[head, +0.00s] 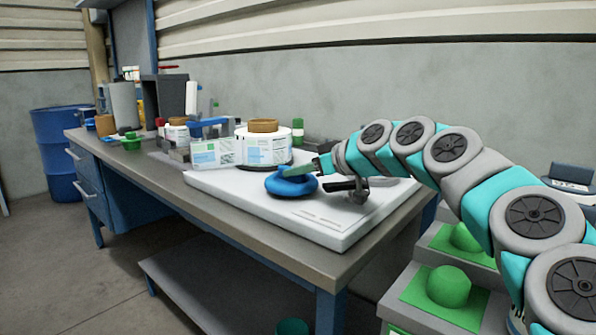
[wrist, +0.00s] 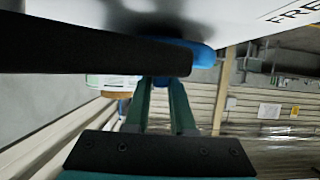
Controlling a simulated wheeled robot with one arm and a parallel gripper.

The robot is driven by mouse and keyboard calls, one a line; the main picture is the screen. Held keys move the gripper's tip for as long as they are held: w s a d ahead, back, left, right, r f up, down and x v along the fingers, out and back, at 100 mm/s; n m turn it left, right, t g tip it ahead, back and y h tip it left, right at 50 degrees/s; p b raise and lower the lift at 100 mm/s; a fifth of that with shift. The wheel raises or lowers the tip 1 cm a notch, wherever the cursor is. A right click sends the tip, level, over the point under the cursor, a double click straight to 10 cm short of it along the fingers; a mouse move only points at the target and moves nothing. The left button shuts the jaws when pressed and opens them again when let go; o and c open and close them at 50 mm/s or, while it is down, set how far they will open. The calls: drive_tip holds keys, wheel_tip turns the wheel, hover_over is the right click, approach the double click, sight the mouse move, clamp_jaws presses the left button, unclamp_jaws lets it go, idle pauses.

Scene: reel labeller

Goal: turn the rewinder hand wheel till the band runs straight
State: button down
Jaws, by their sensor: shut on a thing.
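The blue hand wheel (head: 291,184) lies flat at the front of the labeller's white base plate (head: 325,235). My gripper (head: 300,174) reaches it from the right, with its green fingers down at the top of the wheel. In the wrist view the fingers (wrist: 160,82) are close together at the blue wheel (wrist: 203,53), shut on it; the exact contact is partly hidden by a dark bar. The white reel (head: 265,149) with a brown core (head: 263,126) stands behind the wheel. A printed label band (head: 215,153) shows left of the reel; I cannot tell whether it runs straight.
A black lever (head: 345,186) sits just right of the wheel, under my arm; a dark bar (wrist: 100,55) crosses the wrist view. Bottles and boxes crowd the bench's far left. Green domed buttons (head: 447,285) stand at the lower right. The bench's front strip is clear.

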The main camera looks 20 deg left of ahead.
drive_tip(key=shift+f+m+t+h+b, duration=0.15)
drive_tip(key=shift+m+t+h+b, duration=0.25)
drive_tip(key=shift+m+t+b, duration=0.15)
drive_tip(key=shift+s+f+m+t+b, duration=0.1)
drive_tip(key=shift+m+t+b, duration=0.15)
drive_tip(key=shift+t+b, duration=0.1)
drive_tip(key=shift+s+a+m+t+h+b, duration=0.15)
drive_tip(key=shift+m+t+h+b, duration=0.55)
drive_tip(key=shift+m+t+h, duration=0.35)
drive_tip(key=m+t+h, duration=0.1)
drive_tip(key=m+t+h+b, duration=0.1)
drive_tip(key=m, duration=0.1)
drive_tip(key=m+t+h+b, duration=0.1)
drive_tip(key=m+h, duration=0.1)
drive_tip(key=shift+s+a+t, duration=0.2)
drive_tip(key=shift+a+t, duration=0.05)
drive_tip(key=shift+a, duration=0.05)
drive_tip(key=shift+s+a+r+m+t+h+b, duration=0.1)
drive_tip(key=shift+m+t+h+b, duration=0.1)
drive_tip(key=shift+m+h, duration=0.45)
drive_tip(key=shift+a+r+m+t+h+b, duration=0.1)
drive_tip(key=shift+m+t+h+b, duration=0.1)
drive_tip(key=shift+m+h, duration=0.35)
drive_tip(key=shift+a+r+h, duration=0.1)
drive_tip(key=shift+r+h, duration=0.05)
drive_tip(key=shift+h, duration=0.1)
drive_tip(key=c, duration=0.8)
unclamp_jaws()
drive_tip(key=shift+o, duration=0.2)
drive_tip(key=shift+s, duration=0.1)
